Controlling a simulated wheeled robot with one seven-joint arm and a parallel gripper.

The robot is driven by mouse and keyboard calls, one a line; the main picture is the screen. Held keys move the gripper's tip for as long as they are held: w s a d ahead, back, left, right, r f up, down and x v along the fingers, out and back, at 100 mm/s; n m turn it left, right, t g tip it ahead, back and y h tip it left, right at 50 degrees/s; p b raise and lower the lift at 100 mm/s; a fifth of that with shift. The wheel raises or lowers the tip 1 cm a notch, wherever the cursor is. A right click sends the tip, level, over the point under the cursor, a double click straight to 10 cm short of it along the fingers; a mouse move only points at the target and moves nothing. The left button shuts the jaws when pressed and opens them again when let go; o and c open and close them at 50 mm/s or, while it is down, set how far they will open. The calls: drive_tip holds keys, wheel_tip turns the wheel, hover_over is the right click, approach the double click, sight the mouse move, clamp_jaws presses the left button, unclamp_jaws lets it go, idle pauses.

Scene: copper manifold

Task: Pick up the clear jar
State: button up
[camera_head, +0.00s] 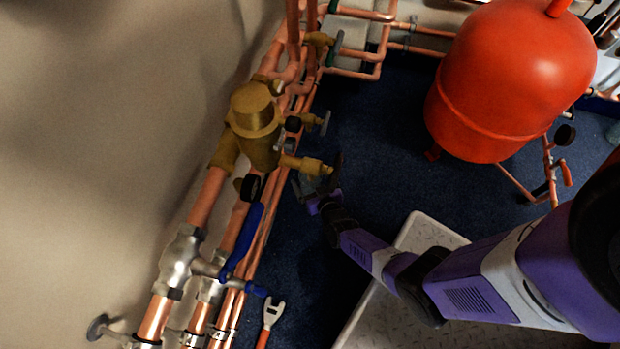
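I cannot make out the clear jar for certain. A pale, see-through greenish shape (613,133) is cut off at the right edge of the head view, and I cannot tell whether it is the jar. My gripper (317,174) is at the middle of the view, beside the end of a brass valve outlet. Its dark fingers look spread apart. The space between them is small and dim in this view, and I see no clear object held there.
Copper pipes with a brass valve body (255,122) and a blue lever (242,240) run along the wall at left. A red tank (515,80) stands at upper right. A pale textured platform (385,315) lies below my arm. Dark blue floor (385,130) is open between pipes and tank.

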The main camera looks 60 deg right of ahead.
sight(307, 182)
drive_tip(key=b+x, duration=0.2)
drive_tip(key=x, duration=0.2)
drive_tip(key=shift+w+d+r, duration=0.1)
drive_tip(key=shift+w, duration=0.05)
drive_tip(key=shift+r, duration=0.15)
drive_tip(key=c, duration=2.1)
drive_tip(key=shift+o, duration=0.2)
